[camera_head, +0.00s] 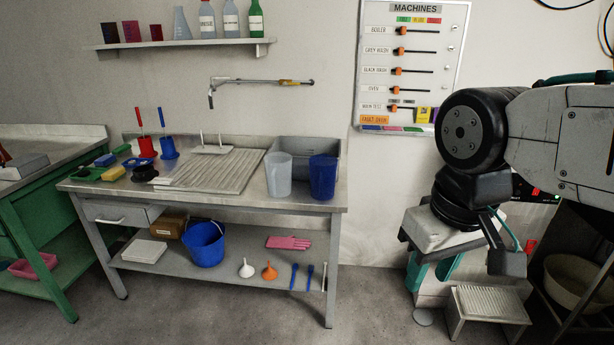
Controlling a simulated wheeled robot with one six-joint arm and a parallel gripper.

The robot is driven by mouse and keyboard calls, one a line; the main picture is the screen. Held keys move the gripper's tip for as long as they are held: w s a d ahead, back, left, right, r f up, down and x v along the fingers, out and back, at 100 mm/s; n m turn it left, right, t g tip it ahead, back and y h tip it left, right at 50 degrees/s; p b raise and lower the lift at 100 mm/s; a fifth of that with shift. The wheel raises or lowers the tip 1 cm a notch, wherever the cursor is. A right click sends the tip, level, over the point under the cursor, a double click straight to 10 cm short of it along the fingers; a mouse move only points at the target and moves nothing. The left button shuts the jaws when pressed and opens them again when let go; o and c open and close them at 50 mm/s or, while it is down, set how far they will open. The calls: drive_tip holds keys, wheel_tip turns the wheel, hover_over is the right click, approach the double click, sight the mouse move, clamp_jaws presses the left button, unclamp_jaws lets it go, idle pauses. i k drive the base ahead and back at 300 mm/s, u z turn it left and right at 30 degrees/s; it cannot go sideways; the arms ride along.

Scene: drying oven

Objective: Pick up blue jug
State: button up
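The blue jug (323,177) stands upright near the front right corner of the workbench top (225,200). A similar pale grey jug (278,175) stands close to its left. My gripper (497,245) hangs at the end of my arm on the right side of the view, well to the right of the bench and apart from both jugs. Its dark parts point downward, and I see nothing held in it. The angle does not show whether its fingers are open or shut.
A grey sink (305,150) lies behind the jugs, with a swing tap (260,81) above. A ribbed drainboard (212,170) is to the left. A blue bucket (204,243) sits on the lower shelf. A small step (488,305) stands below my gripper. Floor between is clear.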

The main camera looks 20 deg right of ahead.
sight(324, 167)
drive_tip(key=z, duration=0.3)
drive_tip(key=i, duration=0.95)
drive_tip(key=z, duration=0.45)
